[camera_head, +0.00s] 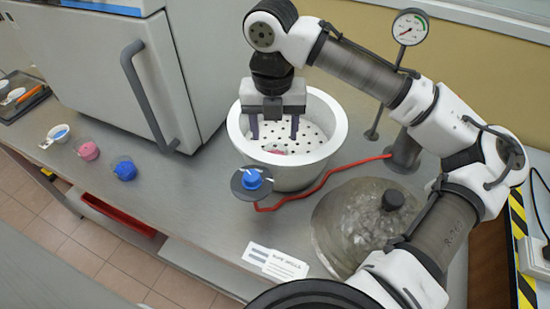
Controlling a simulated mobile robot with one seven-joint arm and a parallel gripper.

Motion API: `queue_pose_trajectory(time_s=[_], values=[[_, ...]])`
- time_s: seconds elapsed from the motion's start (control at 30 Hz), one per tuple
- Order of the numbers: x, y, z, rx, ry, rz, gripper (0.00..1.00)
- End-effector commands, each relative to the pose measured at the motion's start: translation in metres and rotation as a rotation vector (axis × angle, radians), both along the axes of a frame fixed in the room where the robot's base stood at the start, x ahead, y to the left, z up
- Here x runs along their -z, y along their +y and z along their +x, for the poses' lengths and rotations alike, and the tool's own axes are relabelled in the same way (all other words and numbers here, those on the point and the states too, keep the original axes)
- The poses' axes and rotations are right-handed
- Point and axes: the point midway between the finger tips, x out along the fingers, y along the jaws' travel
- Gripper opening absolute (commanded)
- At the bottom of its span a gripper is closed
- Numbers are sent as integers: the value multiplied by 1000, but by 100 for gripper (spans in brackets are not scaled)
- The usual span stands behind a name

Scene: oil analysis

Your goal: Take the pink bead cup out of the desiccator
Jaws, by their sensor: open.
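The desiccator (335,140) is a white round pot with a perforated plate inside, standing open on the bench. Something pink (278,152), probably the pink bead cup, shows low on the plate near the front wall; most of it is hidden behind the rim. My gripper (273,137) points down inside the desiccator's mouth, above and slightly behind the pink spot. Its two dark fingers are apart with nothing between them. The desiccator's lid (345,225), clear with a dark knob, lies on the bench to the right.
A blue-capped valve (252,179) juts from the desiccator's front, with a red hose (325,180) running right. A pressure gauge (410,27) stands behind.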

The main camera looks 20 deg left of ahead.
Motion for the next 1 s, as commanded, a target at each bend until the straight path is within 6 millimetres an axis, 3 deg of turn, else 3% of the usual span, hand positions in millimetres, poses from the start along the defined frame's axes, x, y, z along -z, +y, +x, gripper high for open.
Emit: queue_pose_trajectory(time_s=[0.23,0.5,0.8,1.0], values=[[18,-1,-2,-1,1,-1,58],[55,-2,-6,0,1,0,58],[62,-2,-5,0,0,1,58],[61,-2,-5,0,0,1,31]])
